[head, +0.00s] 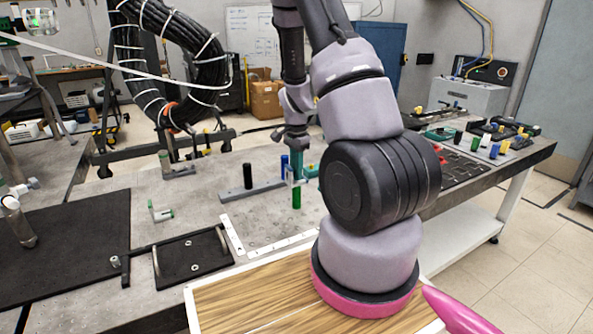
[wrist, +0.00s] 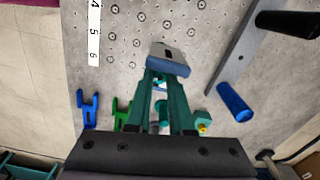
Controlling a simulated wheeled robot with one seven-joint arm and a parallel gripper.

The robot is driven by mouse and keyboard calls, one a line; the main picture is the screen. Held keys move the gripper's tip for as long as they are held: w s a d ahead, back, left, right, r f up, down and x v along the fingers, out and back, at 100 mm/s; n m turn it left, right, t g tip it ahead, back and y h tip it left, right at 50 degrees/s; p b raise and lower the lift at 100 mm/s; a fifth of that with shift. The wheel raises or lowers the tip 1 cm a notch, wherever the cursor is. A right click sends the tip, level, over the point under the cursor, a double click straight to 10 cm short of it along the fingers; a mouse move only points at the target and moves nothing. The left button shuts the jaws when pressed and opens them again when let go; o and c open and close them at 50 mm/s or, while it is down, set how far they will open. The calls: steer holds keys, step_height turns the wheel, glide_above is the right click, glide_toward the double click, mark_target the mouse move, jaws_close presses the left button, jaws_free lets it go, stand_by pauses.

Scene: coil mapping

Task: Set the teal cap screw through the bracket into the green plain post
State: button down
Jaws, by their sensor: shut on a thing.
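My gripper (head: 296,178) points down over the worktable. In the wrist view its teal fingers (wrist: 167,78) are shut on the teal cap screw (wrist: 162,108), which shows only partly between them and is close to them in colour. The grey bracket (wrist: 168,58), with a dark opening, lies at the fingertips; it also shows as a pale piece in the head view (head: 290,178). The green plain post (head: 297,198) stands upright directly below. In the wrist view the post is hidden. I cannot tell whether the screw is inside the bracket's hole or whether bracket and post touch.
A grey bar (head: 230,196) beside the gripper carries a black post (head: 247,176) and a blue post (head: 284,163). A teal part with a yellow spot (wrist: 203,122) lies close to the fingers. Blue (wrist: 88,108) and green (wrist: 122,115) forked pieces lie left.

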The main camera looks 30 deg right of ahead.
steer(key=c, duration=0.7)
jaws_free()
steer(key=s+a+r+n+t+y, duration=0.1)
steer(key=s+a+r+n+t, duration=0.2)
steer(key=r, duration=1.1)
steer(key=s+a+r+n+t+y, duration=0.1)
steer(key=s+a+r+n, duration=0.3)
steer(key=r, duration=1)
steer(key=s+a+r+n+t, duration=0.1)
steer(key=s+a+r, duration=0.1)
steer(key=s, duration=0.2)
steer(key=s+a+r+n+t, duration=0.1)
steer(key=s+a+r+n, duration=0.1)
steer(key=s+r, duration=0.1)
steer(key=s+a+r+n+t, duration=0.1)
steer(key=s+a+r, duration=0.1)
steer(key=s, duration=0.3)
steer(key=shift+s+a+r, duration=0.2)
steer(key=shift+s+r, duration=0.1)
steer(key=shift+r, duration=0.2)
